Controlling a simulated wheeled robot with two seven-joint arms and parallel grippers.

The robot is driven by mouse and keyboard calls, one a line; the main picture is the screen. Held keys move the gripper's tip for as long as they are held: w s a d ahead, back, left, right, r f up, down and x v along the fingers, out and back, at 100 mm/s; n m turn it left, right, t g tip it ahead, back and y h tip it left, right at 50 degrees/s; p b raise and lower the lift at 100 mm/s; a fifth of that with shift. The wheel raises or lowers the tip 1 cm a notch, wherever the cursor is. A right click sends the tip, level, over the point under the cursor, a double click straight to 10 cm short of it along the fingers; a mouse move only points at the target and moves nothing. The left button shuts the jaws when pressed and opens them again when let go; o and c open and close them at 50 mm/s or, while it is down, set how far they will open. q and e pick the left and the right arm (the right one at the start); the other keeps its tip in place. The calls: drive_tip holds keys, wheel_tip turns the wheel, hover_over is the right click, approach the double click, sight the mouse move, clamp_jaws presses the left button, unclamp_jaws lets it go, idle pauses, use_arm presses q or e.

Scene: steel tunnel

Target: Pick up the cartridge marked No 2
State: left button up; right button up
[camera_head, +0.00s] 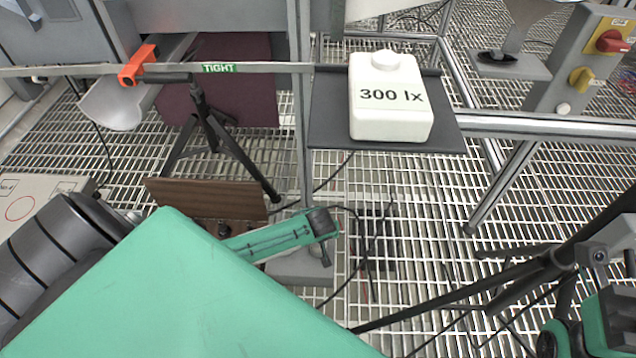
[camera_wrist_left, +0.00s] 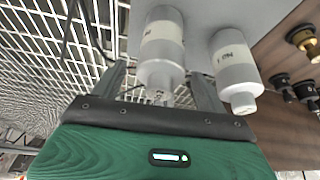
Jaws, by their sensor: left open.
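Two white-grey cartridges hang or stand by a grey surface (camera_wrist_left: 265,12) in the left wrist view. The left cartridge (camera_wrist_left: 162,48) has a label that I cannot read fully. The right cartridge (camera_wrist_left: 234,68) has an upside-down label that seems to read No 1. My left gripper (camera_wrist_left: 160,88) is open, with one finger on each side of the left cartridge's lower end; I cannot tell whether they touch. In the head view my green left arm covers the lower left, and the cartridges are hidden there.
A wooden panel (camera_head: 205,197) lies close to my left arm; it also shows in the wrist view (camera_wrist_left: 285,115) with brass and black fittings (camera_wrist_left: 303,40). A white bottle marked 300 lx (camera_head: 390,105) stands on a black shelf (camera_head: 330,115). A tripod (camera_head: 210,130) stands behind on the grating.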

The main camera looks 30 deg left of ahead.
use_arm(q)
drive_tip(key=shift+f, duration=0.1)
clamp_jaws()
drive_tip(key=shift+w, duration=0.1)
idle(0.5)
